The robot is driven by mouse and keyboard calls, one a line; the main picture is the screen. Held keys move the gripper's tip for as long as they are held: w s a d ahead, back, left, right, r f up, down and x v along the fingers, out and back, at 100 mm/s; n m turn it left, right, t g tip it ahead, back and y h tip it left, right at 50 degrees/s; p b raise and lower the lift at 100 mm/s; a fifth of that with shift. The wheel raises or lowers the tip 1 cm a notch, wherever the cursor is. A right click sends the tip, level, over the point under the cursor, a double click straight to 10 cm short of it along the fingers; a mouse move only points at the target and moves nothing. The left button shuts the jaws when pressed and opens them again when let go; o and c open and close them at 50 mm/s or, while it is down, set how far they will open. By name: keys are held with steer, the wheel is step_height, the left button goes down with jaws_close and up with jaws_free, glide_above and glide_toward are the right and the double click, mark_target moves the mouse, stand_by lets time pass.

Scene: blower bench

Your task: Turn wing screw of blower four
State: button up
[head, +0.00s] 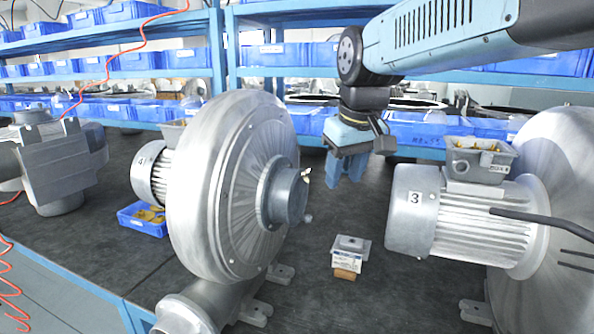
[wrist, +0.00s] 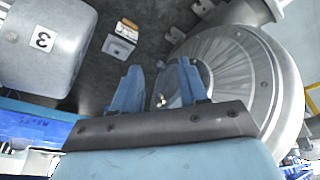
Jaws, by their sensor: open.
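In the wrist view the blower (wrist: 235,75) is at the right. The wing screw (wrist: 161,100) shows between the two blue fingers (wrist: 158,85), with nothing held.
A motor (head: 412,210) labelled 3 stands at the right, with another housing (head: 565,170) behind it. A small white-and-orange box (head: 349,255) lies on the dark bench between the blowers. A blue bin (head: 145,224) is at left. Blue shelves line the back.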

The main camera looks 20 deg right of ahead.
steer(key=w+r+n+g, duration=0.2)
steer(key=w+r, duration=0.1)
steer(key=w, duration=0.4)
steer(key=w+r+n+g, duration=0.2)
steer(key=w, duration=0.5)
steer(key=n+g+y, duration=0.2)
steer(key=n+g, duration=0.1)
steer(key=n, duration=0.2)
glide_toward(310, 170)
steer(key=x, duration=1)
steer(key=shift+w, duration=0.15)
jaws_close()
